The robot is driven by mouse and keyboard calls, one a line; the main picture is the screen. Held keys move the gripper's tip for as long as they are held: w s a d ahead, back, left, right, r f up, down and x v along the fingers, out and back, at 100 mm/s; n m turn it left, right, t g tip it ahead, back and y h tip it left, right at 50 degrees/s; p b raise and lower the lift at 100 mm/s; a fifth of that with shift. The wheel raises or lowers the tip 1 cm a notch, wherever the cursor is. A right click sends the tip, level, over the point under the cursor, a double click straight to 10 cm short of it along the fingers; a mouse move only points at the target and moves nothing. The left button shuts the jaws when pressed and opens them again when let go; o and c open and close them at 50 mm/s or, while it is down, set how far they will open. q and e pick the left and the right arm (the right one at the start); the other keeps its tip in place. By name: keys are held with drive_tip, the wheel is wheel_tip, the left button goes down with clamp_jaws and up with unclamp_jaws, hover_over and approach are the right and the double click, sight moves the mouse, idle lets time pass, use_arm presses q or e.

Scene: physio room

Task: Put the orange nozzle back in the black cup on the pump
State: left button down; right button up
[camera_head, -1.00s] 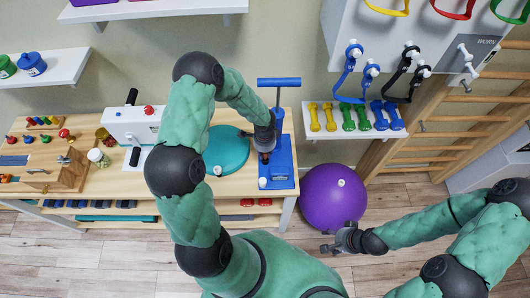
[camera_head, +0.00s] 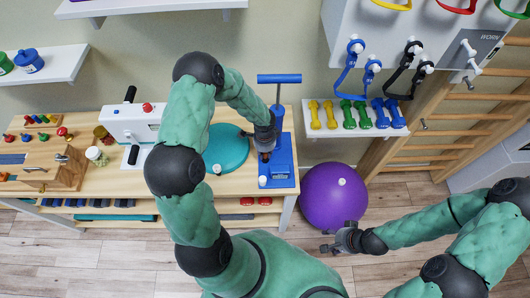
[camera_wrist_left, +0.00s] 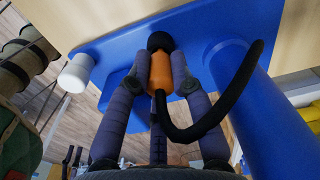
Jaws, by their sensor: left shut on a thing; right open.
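The blue pump stands at the right end of the wooden table, with its T-handle (camera_head: 279,79) upright and its flat base (camera_wrist_left: 110,45) below. My left gripper (camera_head: 265,153) is low beside the pump's column. In the left wrist view its fingers (camera_wrist_left: 160,85) are shut around the orange nozzle (camera_wrist_left: 160,72). A black hose (camera_wrist_left: 225,100) curves from the nozzle to the right. A black round part (camera_wrist_left: 160,41), seemingly the cup, meets the nozzle's far end; I cannot tell how deep the nozzle sits. My right gripper (camera_head: 338,241) is open and empty, low near the purple ball.
A teal disc (camera_head: 226,150) lies left of the pump. A white cylinder (camera_wrist_left: 76,73) stands on the pump base's edge. A purple ball (camera_head: 336,195) rests on the floor right of the table. A shelf of dumbbells (camera_head: 347,115) hangs right of the pump.

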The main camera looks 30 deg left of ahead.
use_arm(q)
drive_tip(key=shift+f+b, duration=0.3)
drive_tip(key=shift+b, duration=0.1)
idle(0.5)
drive_tip(key=c, duration=1)
unclamp_jaws()
drive_tip(key=shift+o, duration=0.2)
drive_tip(key=shift+r+p, duration=2.55)
drive_tip(key=shift+r, duration=1)
drive_tip(key=shift+f, duration=0.1)
